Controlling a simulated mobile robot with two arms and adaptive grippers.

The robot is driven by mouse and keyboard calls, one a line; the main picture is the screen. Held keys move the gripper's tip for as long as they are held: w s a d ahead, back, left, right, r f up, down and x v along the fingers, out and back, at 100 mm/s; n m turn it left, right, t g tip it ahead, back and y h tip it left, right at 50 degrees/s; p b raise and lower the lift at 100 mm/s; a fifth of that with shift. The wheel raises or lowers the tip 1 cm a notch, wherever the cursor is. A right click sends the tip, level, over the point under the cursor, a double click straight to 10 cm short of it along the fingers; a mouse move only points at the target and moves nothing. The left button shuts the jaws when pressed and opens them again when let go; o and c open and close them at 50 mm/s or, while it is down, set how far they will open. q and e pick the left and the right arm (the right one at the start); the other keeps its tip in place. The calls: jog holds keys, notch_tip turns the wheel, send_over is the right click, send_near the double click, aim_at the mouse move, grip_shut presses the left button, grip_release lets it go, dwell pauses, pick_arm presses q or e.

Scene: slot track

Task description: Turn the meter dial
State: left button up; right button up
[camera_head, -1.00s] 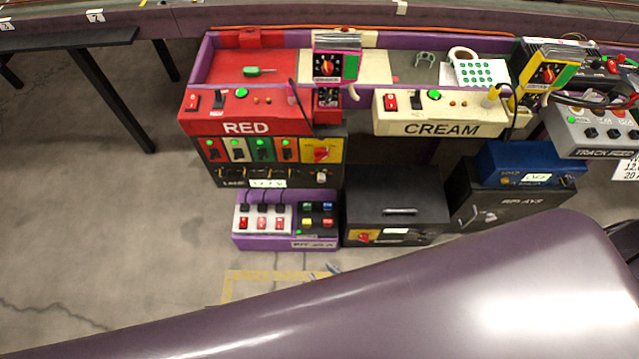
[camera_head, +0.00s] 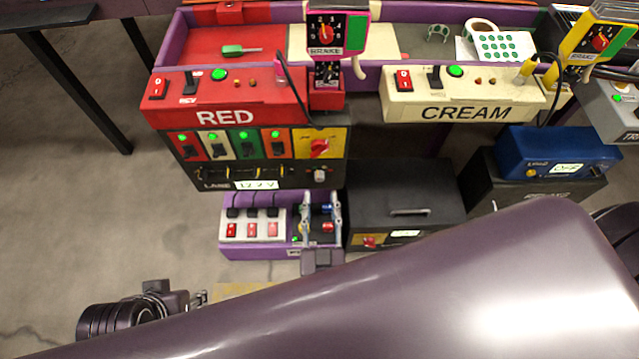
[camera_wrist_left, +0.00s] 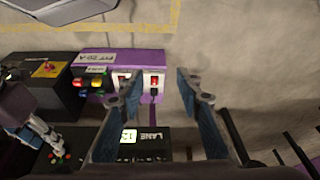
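Several dials show, and I cannot tell which is the meter dial. A brake unit (camera_head: 326,30) above has a red-orange pointer dial. A smaller red knob (camera_head: 369,241) is on the black box. My right gripper (camera_head: 320,208) is open and empty, over the purple switch box (camera_head: 232,246). My left gripper is partly hidden by my arm in the head view; in the left wrist view (camera_wrist_left: 160,88) it is open and empty.
A blue box (camera_head: 555,152) is at the right. Cables hang near the brake unit.

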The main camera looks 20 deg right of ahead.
aim_at(320, 180)
jog(key=x, duration=0.4)
jog(key=shift+w, duration=0.1)
jog(key=shift+w+d+b, duration=0.15)
jog(key=shift+w+b, duration=0.15)
jog(key=shift+w, duration=0.2)
pick_arm(q)
jog(key=shift+w+d+t, duration=0.25)
jog(key=shift+w+t, duration=0.15)
jog(key=shift+w, duration=0.55)
pick_arm(e)
grip_shut()
